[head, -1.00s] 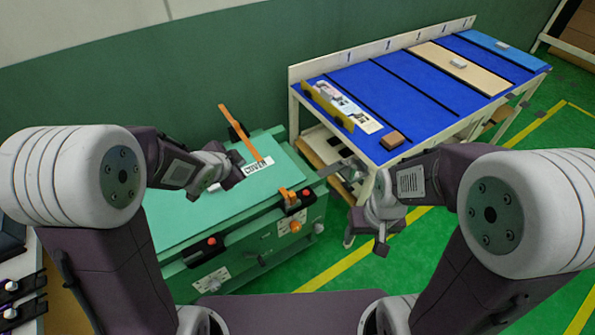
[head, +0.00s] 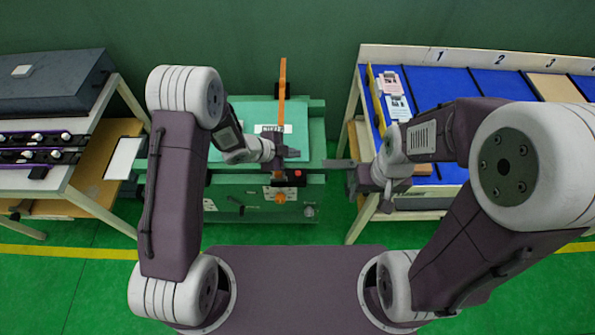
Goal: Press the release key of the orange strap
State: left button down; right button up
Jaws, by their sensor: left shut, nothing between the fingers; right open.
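The orange strap (head: 282,78) runs down over the far edge of the green machine's lid (head: 238,116). A dark buckle block with a red key (head: 298,173) sits at the lid's front edge. My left gripper (head: 293,153) is shut and empty, just behind and above the red key in the picture. I cannot tell whether it touches anything. My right gripper (head: 348,180) is open and empty, to the right of the machine.
A bench with blue numbered lanes (head: 439,88) stands at right, close to my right arm. A rack with dark devices (head: 42,137) stands at left. Green floor is free in front of the machine.

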aim_at(296, 174)
pick_arm(q)
jog(key=f+b, duration=0.2)
jog(key=f, duration=0.1)
jog(key=f+b, duration=0.2)
jog(key=b, duration=0.1)
jog(key=f+b, duration=0.3)
jog(key=shift+d+f, duration=0.3)
jog(key=shift+d, duration=0.05)
pick_arm(e)
notch_tip(296, 174, down, 8)
jog(key=shift+d, duration=0.3)
dwell(1.2)
pick_arm(q)
jog(key=shift+f+b, duration=0.3)
jog(key=shift+f, duration=0.1)
pick_arm(e)
jog(key=shift+f, duration=0.35)
